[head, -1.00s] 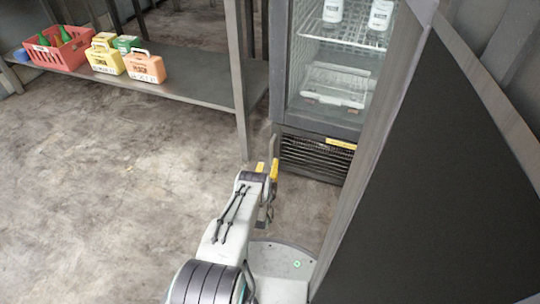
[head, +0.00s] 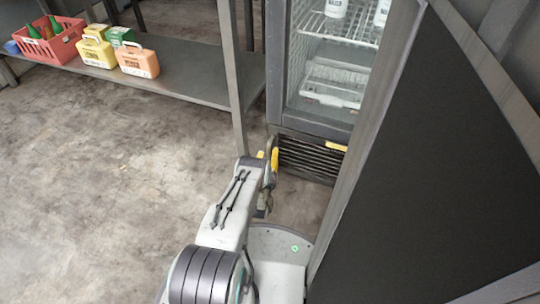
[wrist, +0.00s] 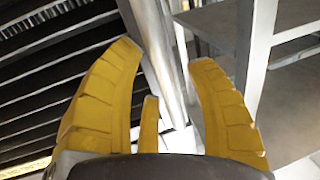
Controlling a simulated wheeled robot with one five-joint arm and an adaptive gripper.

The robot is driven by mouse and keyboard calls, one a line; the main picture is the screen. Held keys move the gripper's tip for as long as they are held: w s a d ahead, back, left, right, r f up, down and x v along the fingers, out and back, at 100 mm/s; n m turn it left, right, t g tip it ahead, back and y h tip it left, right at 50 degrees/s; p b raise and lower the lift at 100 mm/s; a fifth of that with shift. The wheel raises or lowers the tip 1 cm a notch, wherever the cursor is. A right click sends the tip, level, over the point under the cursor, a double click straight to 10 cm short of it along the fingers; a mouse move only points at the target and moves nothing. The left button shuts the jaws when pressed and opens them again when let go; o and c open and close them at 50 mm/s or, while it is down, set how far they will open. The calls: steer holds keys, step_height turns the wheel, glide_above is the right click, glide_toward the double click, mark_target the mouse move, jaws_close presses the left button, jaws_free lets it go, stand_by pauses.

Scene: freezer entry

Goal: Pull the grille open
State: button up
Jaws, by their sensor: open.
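The grille (head: 310,158), a panel of dark horizontal slats, sits at the base of the glass-fronted cabinet. Its slats fill the left of the wrist view (wrist: 50,75). My gripper (head: 267,159) is at the grille's left edge, with its yellow fingers apart. In the wrist view, a pale upright metal bar (wrist: 158,45) shows between the spread fingertips (wrist: 165,58). It looks like the handle at the grille's edge. I cannot tell whether a finger touches it. The grille looks shut against the cabinet, though my gripper hides its left edge in the head view.
A grey shelf post (head: 232,80) stands just left of my gripper. The low shelf (head: 200,90) holds a red crate (head: 50,45) and several small cases. A large dark panel (head: 440,170) closes off the right side. Open floor (head: 100,180) lies to the left.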

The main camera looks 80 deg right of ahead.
steer(key=shift+o, duration=0.2)
jaws_close()
stand_by(0.4)
